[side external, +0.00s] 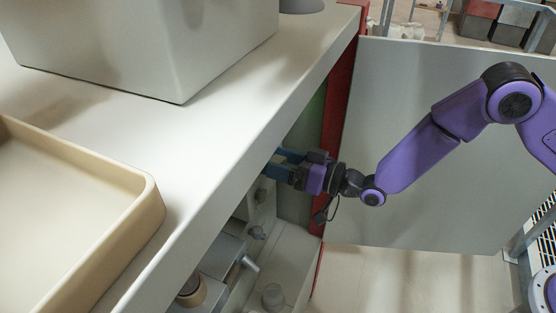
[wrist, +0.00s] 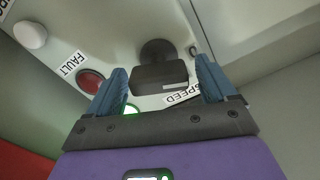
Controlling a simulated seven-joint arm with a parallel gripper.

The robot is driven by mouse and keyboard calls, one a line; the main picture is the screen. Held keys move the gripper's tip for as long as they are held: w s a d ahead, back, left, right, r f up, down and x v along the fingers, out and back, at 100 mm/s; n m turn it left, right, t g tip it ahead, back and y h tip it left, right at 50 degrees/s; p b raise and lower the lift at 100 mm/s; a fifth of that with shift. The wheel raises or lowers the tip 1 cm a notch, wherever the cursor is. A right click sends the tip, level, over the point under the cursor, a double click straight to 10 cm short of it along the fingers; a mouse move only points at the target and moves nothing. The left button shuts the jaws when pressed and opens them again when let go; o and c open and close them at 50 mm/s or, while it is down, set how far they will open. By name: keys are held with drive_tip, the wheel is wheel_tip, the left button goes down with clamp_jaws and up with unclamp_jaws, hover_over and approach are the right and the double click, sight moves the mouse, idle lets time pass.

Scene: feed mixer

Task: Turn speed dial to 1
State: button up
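The speed dial (wrist: 160,74) is a dark knob with a bar-shaped grip and a pale mark near its lower right edge. It sits on a light panel in the wrist view. A SPEED label (wrist: 182,95) is beside it, partly covered by the right finger. My gripper (wrist: 160,67) is open, with its blue fingers on either side of the dial and visible gaps between them and the dial. In the side external view my gripper (side external: 276,162) reaches under the counter edge, and the dial is hidden there.
A red button (wrist: 91,81) with a FAULT label (wrist: 73,63), a white knob (wrist: 30,35) and a lit green button (wrist: 131,110) are near the left finger. The counter (side external: 215,130) overhangs my gripper. A grey panel (side external: 430,150) stands behind my arm.

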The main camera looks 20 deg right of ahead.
drive_tip(key=c, duration=0.8)
drive_tip(key=shift+c, duration=0.2)
drive_tip(key=m, duration=0.4)
drive_tip(key=shift+m, duration=0.3)
drive_tip(key=shift+w+d+f+m, duration=0.1)
drive_tip(key=shift+m, duration=0.95)
drive_tip(key=shift+w+d+m, duration=0.1)
drive_tip(key=shift+m, duration=0.95)
drive_tip(key=o, duration=1)
drive_tip(key=shift+c, duration=0.2)
drive_tip(key=shift+s, duration=0.1)
